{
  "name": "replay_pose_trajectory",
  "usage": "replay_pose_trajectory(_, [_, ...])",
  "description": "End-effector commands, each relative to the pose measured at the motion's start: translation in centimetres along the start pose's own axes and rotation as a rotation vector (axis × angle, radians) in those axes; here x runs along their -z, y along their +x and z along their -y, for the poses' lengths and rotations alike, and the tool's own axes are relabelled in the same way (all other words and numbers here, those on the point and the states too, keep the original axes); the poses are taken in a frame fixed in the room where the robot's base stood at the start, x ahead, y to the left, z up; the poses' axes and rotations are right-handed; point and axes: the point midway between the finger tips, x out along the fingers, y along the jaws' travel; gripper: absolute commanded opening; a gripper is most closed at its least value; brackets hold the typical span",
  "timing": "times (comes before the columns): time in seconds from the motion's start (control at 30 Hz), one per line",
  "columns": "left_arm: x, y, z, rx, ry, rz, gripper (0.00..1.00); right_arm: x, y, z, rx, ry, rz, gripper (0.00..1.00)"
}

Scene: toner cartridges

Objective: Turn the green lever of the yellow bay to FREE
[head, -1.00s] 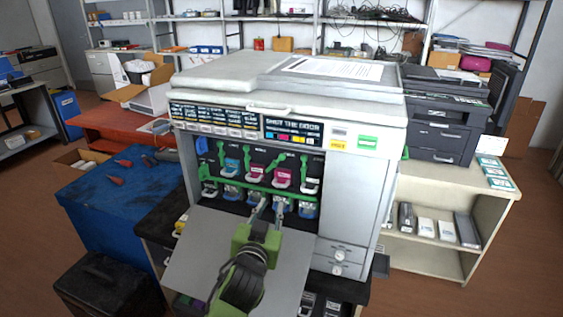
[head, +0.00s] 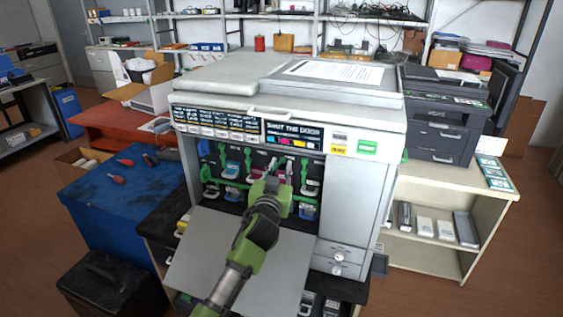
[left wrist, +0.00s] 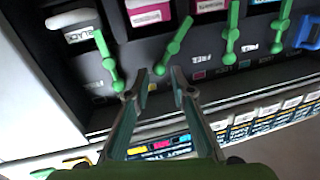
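The copier (head: 355,210) stands with its front flap down and its row of toner bays exposed. In the head view my left gripper (head: 281,170) reaches into the bays and hides much of the yellow bay. My right gripper is not in view.
Neighbouring green levers stand close by: black's (left wrist: 107,62) on one side, magenta's (left wrist: 232,32) on the other. The lowered flap (head: 200,255) lies under my left arm. A sign panel (head: 292,134) runs above the bays. A blue table (head: 100,195) stands left.

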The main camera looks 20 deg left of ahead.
Motion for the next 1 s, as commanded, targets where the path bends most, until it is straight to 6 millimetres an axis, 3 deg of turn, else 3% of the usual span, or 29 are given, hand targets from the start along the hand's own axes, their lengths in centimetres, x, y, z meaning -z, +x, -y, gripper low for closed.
replay_pose_trajectory(0.2, [0.0,1.8,0.0,0.000,0.000,0.000,0.22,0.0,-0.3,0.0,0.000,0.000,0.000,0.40])
replay_pose_trajectory(0.57, [-0.1,2.2,0.0,0.000,0.000,0.001,0.22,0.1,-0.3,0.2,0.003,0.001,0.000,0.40])
replay_pose_trajectory(0.7, [-0.1,2.2,0.0,0.000,0.000,0.001,0.00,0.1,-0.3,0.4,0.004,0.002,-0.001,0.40])
replay_pose_trajectory(1.0, [-0.3,2.1,-0.1,-0.001,0.000,0.004,0.00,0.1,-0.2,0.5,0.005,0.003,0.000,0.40])
